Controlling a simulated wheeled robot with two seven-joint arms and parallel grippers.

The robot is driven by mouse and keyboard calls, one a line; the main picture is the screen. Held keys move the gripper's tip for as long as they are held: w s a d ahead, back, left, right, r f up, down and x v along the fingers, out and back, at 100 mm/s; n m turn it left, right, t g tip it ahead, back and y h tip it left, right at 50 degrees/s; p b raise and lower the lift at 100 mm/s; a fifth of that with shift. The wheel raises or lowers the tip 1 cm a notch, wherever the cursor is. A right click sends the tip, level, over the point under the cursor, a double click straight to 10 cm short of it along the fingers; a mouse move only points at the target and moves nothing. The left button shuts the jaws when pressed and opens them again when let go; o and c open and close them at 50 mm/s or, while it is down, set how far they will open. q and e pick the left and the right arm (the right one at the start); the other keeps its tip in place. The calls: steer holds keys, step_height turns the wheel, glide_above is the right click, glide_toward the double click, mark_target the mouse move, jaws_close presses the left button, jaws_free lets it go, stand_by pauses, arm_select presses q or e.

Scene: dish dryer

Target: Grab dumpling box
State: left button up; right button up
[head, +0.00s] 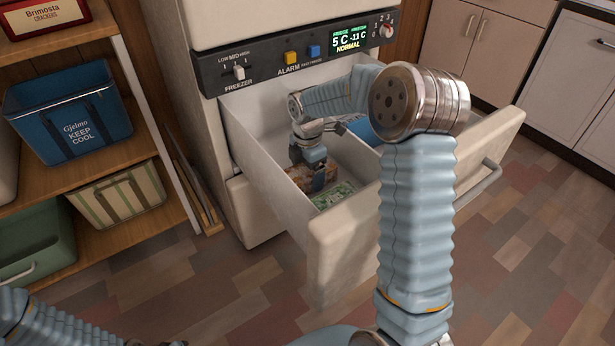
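The freezer drawer (338,234) is pulled open below the control panel. My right arm bends over its front, and my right gripper (318,180) points down inside it. A brown and orange package (300,178) lies right at the fingers. A green and white package (333,196) lies nearer the drawer front. I cannot read either label, so I cannot tell which is the dumpling box. The fingers are small and partly hidden against the packages; whether they are shut on one is unclear. My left arm shows at the bottom left edge, with its gripper out of view.
A blue item (363,131) in the drawer is partly hidden behind my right arm. The drawer's side walls stand close around the gripper. A wooden shelf (100,180) at left holds a blue cooler (72,122) and a striped basket (122,195). The floor in front is clear.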

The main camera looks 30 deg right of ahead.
steer(key=c, duration=0.8)
steer(key=shift+r, duration=0.1)
